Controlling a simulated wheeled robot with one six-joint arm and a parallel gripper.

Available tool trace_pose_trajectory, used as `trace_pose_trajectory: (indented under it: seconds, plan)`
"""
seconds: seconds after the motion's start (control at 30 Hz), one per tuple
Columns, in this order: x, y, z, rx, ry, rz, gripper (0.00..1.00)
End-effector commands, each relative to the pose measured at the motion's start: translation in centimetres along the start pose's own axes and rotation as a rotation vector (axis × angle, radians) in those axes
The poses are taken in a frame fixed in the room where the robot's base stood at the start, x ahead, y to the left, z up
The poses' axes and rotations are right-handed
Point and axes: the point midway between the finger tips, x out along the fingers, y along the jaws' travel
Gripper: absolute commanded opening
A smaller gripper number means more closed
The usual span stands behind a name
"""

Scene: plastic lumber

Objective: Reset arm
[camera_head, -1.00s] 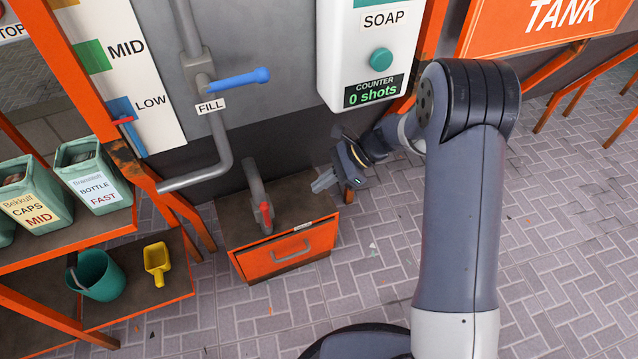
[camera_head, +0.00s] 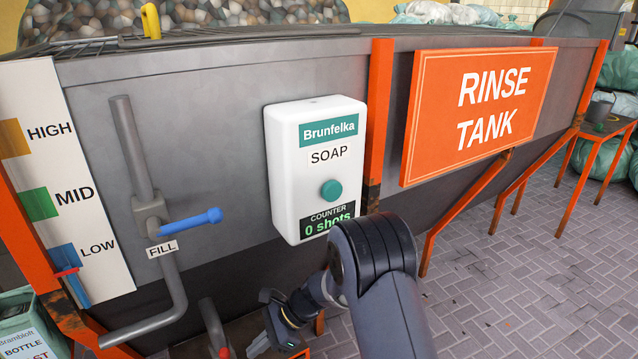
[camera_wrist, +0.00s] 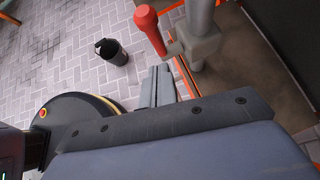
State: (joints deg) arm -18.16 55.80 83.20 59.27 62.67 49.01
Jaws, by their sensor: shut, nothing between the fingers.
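My gripper (camera_head: 258,346) hangs low at the bottom of the head view, in front of the tank wall and below the soap dispenser. Its fingers also show in the wrist view (camera_wrist: 158,74), side by side and together with nothing between them. My arm rises from the bottom edge and bends at a dark elbow just below the soap dispenser. In the wrist view a red-handled tap (camera_wrist: 150,30) on a grey pipe stands just beyond the fingertips, seemingly apart from them.
The white soap dispenser (camera_head: 284,180) reads 0 shots. A blue-handled fill valve (camera_head: 190,222) and a level board (camera_head: 90,195) are to the left. The orange rinse tank sign (camera_head: 425,130) is right. A dark bucket (camera_wrist: 112,52) stands on the paved floor. Floor at right is open.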

Motion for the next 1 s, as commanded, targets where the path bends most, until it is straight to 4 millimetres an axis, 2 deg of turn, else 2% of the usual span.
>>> trace_pose_trajectory:
  seconds: [0.03, 0.1, 0.3, 1.0]
  plan:
    - [0.9, -0.1, 0.4, -0.005, 0.0, 0.002, 0.0]
    - [1.2, -0.3, -0.4, 0.01, -0.034, 0.005, 0.0]
    - [1.6, -0.5, -1.1, 0.032, -0.126, 0.022, 0.0]
    - [1.6, -1.5, -3.8, 0.065, -0.456, 0.063, 0.0]
